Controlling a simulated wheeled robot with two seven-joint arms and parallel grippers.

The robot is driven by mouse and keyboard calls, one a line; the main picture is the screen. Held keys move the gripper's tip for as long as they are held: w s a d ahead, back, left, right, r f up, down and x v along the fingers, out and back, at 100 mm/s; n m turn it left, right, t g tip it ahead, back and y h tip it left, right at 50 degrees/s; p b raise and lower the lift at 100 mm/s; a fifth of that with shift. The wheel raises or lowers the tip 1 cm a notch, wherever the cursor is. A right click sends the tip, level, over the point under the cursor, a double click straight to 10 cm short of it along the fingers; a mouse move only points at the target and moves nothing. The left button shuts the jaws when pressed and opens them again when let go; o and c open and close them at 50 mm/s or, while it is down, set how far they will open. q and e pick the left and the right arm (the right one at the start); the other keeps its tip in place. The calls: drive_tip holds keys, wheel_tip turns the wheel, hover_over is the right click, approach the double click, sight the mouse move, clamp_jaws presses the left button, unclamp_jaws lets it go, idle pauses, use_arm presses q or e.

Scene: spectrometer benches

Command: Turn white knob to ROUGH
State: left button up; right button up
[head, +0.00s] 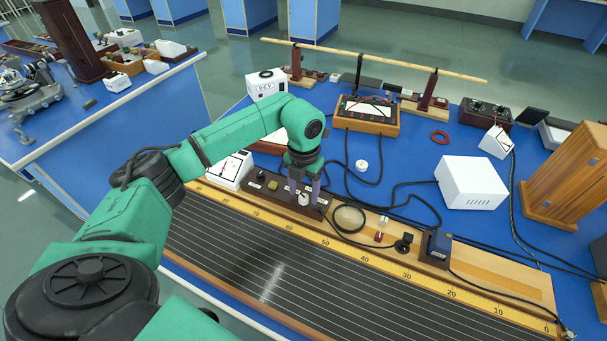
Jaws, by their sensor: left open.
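The white knob (304,199) sits on the right part of a dark brown control box (262,188) on the wooden scale board. The box has small white labels, too small to read, so I cannot tell which one says ROUGH or where the knob points. My left gripper (305,189) hangs down over the knob with its fingers open, one on each side of it. I cannot tell whether the fingers touch the knob. The gripper hides the back of this part of the box. My right gripper is not in view.
A white meter (231,170) stands left of the control box. Black cables (393,211) loop behind and to the right. A magnifier ring (349,218) and a dark blue block (436,248) are on the board at right. A white box (470,183) stands farther back.

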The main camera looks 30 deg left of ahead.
sight(303, 197)
use_arm(q)
wheel_tip(303, 197, up, 14)
drive_tip(key=b, duration=0.1)
drive_tip(key=shift+f, duration=0.15)
idle(0.3)
